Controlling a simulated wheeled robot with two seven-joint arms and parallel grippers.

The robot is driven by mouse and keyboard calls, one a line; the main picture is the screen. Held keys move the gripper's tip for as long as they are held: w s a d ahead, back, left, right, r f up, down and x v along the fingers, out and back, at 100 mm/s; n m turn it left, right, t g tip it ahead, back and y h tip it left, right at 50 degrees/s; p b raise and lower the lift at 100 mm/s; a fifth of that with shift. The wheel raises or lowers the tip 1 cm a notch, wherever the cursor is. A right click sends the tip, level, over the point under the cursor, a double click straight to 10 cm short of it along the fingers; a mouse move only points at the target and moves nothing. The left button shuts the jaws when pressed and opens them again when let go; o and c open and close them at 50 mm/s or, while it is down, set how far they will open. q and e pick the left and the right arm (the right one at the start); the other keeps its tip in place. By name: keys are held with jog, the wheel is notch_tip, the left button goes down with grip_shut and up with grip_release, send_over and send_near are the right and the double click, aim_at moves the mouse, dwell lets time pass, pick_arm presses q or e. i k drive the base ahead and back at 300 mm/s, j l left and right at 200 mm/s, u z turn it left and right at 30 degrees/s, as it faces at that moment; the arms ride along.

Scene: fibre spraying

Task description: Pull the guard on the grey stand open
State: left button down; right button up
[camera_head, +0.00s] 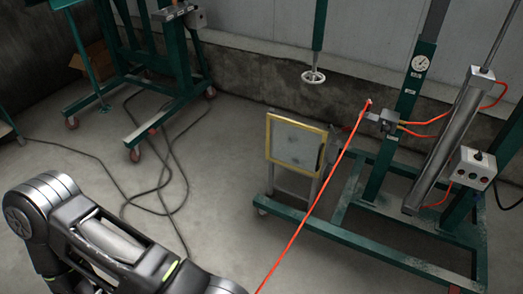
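The guard (293,147) is a flat panel with a yellow frame and a pale, see-through middle, near the centre of the head view. It stands upright, and a small dark spot, perhaps a handle, shows near its right edge. Grey posts of the stand (316,190) show below and beside it. I cannot tell from this angle whether the guard is fully closed. My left arm comes in at the lower left, well short of the guard, and its gripper is outside the picture. My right arm and gripper do not show.
A green wheeled frame (345,238) with a gauge, a cylinder and a control box (472,168) stands at the right. A red hose (318,203) crosses in front of the guard's right side. Dark cables (160,188) lie on the floor at left. Open floor lies before the guard.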

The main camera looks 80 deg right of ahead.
aim_at(269, 116)
jog(key=z, duration=3.15)
jog(key=i+l, duration=0.35)
jog(key=l, duration=0.2)
jog(key=i+l, duration=0.3)
jog(key=l, duration=0.2)
jog(key=i+l, duration=0.35)
jog(key=l, duration=0.2)
jog(key=i+l, duration=0.3)
jog(key=l, duration=0.2)
jog(key=i+l, duration=0.35)
jog(key=l, duration=0.2)
jog(key=k+z, duration=0.05)
